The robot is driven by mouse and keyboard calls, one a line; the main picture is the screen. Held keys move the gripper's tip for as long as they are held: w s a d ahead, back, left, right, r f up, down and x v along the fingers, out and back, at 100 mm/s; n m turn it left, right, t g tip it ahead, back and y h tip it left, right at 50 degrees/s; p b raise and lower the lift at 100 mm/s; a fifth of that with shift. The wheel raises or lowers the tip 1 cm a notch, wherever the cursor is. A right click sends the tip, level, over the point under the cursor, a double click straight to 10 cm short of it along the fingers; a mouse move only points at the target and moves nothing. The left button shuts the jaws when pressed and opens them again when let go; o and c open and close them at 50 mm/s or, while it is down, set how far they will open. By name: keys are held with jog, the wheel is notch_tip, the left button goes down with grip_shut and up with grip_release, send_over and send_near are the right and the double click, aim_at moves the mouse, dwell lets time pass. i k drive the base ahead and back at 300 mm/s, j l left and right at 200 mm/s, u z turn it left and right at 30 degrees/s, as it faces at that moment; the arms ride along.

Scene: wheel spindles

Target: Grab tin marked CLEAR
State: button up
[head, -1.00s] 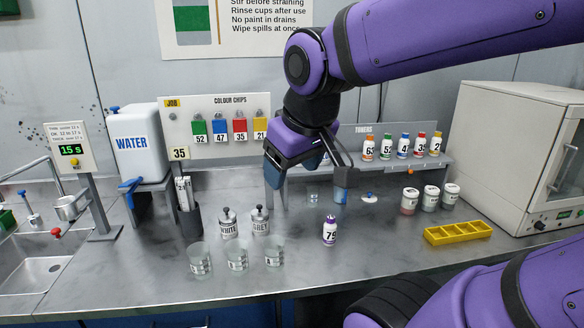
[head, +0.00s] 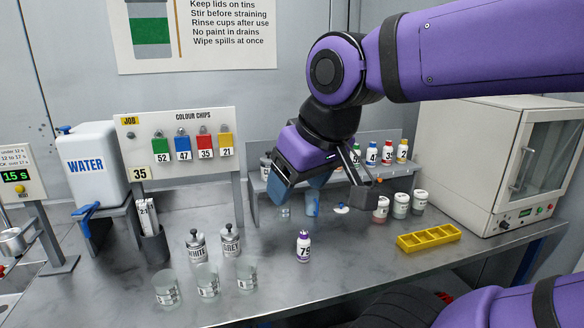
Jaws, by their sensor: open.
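No label reading CLEAR is legible in this view. The tin marked WHITE (head: 195,248) and the tin marked GREY (head: 230,243) stand upright on the counter at left centre, each with a knobbed lid. A pale container (head: 265,166) shows partly at the left end of the toner shelf; my gripper covers much of that area, and its label cannot be read. My gripper (head: 320,193) is open and empty, pointing down above the back of the counter, right of and above the two tins.
Clear cups (head: 207,282) stand in front of the tins. Lidded jars (head: 401,206), a yellow tray (head: 428,238) and a white cabinet (head: 492,165) are at right. Bare counter lies around the bottle.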

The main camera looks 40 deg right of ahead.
aim_at(265, 162)
jog(key=z, duration=0.75)
jog(key=i+j, duration=0.1)
jog(key=i, duration=0.2)
jog(key=i+j+z, duration=0.1)
jog(key=i, duration=0.2)
